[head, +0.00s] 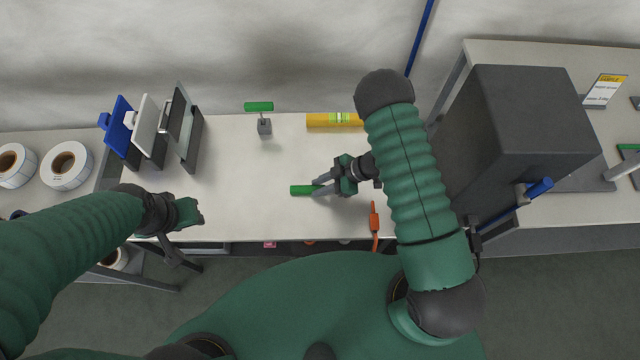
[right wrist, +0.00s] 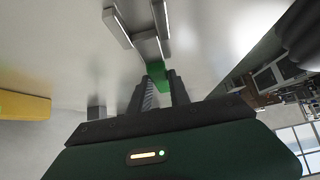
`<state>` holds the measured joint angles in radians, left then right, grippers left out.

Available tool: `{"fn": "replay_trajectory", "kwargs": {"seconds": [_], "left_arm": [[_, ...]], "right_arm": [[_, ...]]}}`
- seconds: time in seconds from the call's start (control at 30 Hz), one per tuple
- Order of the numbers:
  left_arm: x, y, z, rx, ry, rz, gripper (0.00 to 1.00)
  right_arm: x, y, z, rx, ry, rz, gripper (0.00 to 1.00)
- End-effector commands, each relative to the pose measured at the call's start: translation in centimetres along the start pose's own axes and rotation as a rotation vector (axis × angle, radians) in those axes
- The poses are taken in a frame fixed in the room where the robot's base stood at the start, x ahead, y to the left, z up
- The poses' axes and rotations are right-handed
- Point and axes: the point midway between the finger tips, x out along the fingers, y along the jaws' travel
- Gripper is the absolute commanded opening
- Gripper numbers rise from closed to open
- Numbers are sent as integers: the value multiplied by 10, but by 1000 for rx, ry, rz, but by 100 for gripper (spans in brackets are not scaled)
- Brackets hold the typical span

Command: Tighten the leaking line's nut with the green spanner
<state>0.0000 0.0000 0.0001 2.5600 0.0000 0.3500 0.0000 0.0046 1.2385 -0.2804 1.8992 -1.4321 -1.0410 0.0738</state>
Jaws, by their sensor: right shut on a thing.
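My right gripper (head: 320,187) is over the front middle of the bench, shut on a green bar-shaped piece (head: 301,190), which may be the green spanner. In the right wrist view the green piece (right wrist: 156,72) sits between the two fingers. Its full shape is hidden. A second green bar (head: 258,106) stands on a small grey block (head: 264,127) at the back, apart from the gripper. My left gripper (head: 182,240) is at the bench's front left edge; its finger gap cannot be made out. I cannot make out a leaking line or a nut.
A yellow roll (head: 334,121) lies at the bench's back edge. Blue, white and grey upright panels (head: 150,130) stand at the left, beside label rolls (head: 66,165). An orange-handled thing (head: 375,220) is at the front edge. A large dark box (head: 520,120) stands right. The bench's middle is clear.

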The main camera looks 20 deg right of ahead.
Motion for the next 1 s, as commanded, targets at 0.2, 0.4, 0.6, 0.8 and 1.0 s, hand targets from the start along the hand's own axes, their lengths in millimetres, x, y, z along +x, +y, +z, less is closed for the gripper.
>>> {"fn": "replay_trajectory", "kwargs": {"seconds": [0.2,0.4,0.6,0.8,1.0], "left_arm": [[0,0,0,0,0,0,36],[0,0,0,0,0,0,36],[0,0,0,0,0,0,36],[2,0,0,0,0,0,36],[4,0,1,0,0,0,36]], "right_arm": [[0,0,0,0,0,0,36],[0,0,0,0,0,-1,48],[-1,0,0,0,-1,0,48],[-31,1,0,0,-1,4,48],[-84,2,0,-1,-1,3,48]]}}
